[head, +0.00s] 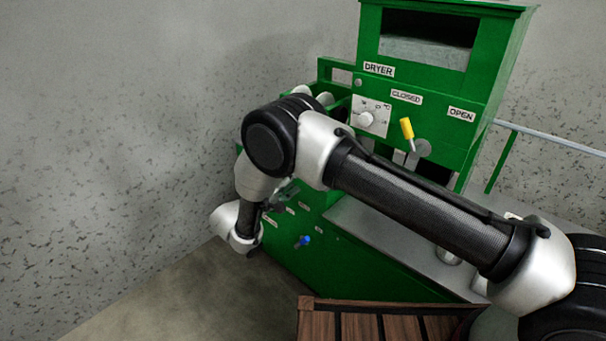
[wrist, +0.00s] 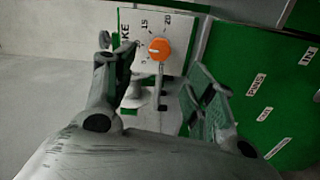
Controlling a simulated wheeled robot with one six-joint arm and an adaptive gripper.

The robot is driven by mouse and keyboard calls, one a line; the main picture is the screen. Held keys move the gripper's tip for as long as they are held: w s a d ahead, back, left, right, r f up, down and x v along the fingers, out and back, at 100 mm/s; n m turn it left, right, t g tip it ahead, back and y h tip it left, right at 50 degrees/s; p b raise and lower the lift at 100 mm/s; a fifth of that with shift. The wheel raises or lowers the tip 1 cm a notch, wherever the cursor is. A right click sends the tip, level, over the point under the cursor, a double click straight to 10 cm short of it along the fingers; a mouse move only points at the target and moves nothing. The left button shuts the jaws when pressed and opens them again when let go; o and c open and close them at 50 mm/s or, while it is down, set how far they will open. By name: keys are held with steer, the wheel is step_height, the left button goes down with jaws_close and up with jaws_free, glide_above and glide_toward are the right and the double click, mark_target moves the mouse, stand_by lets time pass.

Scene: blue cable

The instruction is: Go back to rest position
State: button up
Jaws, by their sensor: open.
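My gripper (wrist: 155,72) is open in the wrist view, with a finger on each side and no object held between them. An orange knob (wrist: 159,49) on a white dial plate (wrist: 180,22) shows between and beyond the fingertips. I cannot tell how far the fingers are from it. In the head view my gripper (head: 284,195) is small and dark, low in front of the green machine (head: 330,255), partly hidden by my arm. My arm is bent, reaching across the picture to the left.
A green dryer (head: 428,82) with a yellow-handled lever (head: 407,129) and a white dial (head: 368,116) stands behind my arm. A blue knob (head: 303,241) is on the lower green front. A slatted wooden surface (head: 375,325) lies at the bottom. Floor at left is clear.

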steer(key=shift+v, duration=1.15)
